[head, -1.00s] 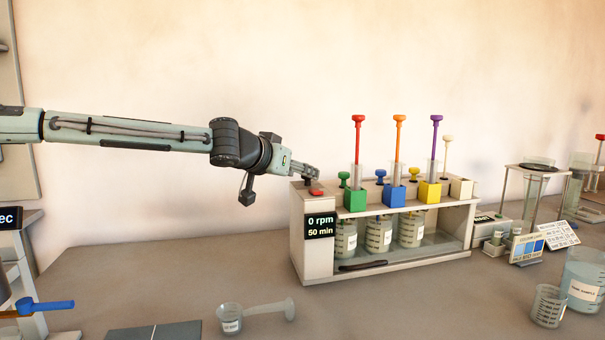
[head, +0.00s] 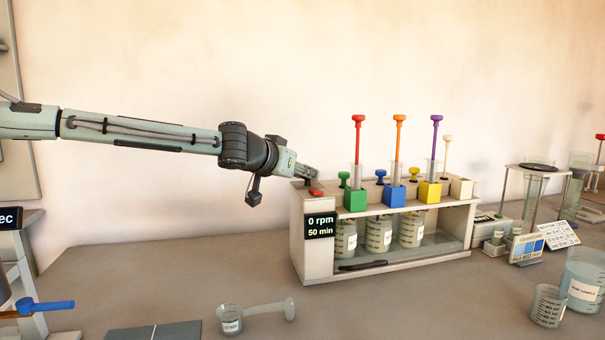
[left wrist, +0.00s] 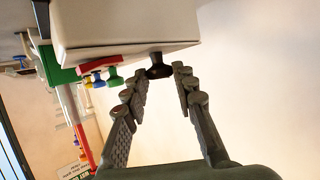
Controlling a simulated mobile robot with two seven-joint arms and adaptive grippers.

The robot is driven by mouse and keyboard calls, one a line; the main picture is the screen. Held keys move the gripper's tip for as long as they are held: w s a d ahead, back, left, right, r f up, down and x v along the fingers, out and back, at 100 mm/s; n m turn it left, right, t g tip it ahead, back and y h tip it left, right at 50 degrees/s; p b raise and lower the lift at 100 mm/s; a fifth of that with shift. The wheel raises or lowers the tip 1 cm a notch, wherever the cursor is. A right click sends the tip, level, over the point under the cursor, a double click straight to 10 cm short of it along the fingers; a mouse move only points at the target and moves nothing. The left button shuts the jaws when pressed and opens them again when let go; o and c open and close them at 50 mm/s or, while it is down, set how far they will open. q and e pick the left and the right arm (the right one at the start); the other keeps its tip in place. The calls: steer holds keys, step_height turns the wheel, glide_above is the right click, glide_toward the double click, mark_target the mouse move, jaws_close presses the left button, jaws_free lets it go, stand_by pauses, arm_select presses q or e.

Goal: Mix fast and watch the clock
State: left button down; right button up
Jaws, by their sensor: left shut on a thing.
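The jar-test mixer (head: 318,258) stands in the middle of the bench. Its display (head: 320,225) reads 0 rpm and 50 min. Three labelled beakers (head: 378,235) of cloudy liquid stand inside it. A red button (head: 316,192) sits on its left top. My left gripper (head: 308,175) is over that left top, just behind the button. In the left wrist view its fingers (left wrist: 159,82) are around a small black knob (left wrist: 158,69) on the pale housing. The knob is hidden behind the fingers in the head view. My right gripper is not in view.
Green (head: 355,201), blue (head: 394,196) and yellow (head: 430,191) blocks with tall plungers stand on the mixer. A dark strip lies before the beakers.

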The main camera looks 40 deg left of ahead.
arm_select(q)
steer(key=shift+a+r+m+h, duration=0.1)
steer(key=shift+a+m+h, duration=0.05)
steer(key=shift+m+h, duration=0.3)
steer(key=shift+a+m+h, duration=0.25)
steer(key=shift+m+h, duration=0.6)
steer(key=shift+h, duration=0.1)
steer(key=m+h, duration=0.2)
steer(key=a+m+g+h, duration=0.1)
steer(key=m+h, duration=0.1)
steer(key=shift+w+g+h, duration=0.15)
steer(key=shift+g+h, duration=0.15)
steer(key=m+h, duration=0.1)
steer(key=m+g+h, duration=0.2)
steer(key=shift+w+a+f, duration=0.2)
steer(key=shift+f, duration=0.05)
steer(key=shift+w+r+m+g+h, duration=0.1)
steer(key=shift+w+m+g+h, duration=0.05)
steer(key=shift+m+g+h, duration=1)
steer(key=shift+m, duration=0.35)
steer(key=shift+g, duration=0.25)
steer(key=c, duration=1.3)
jaws_free()
steer(key=shift+d, duration=0.1)
steer(key=shift+o, duration=0.2)
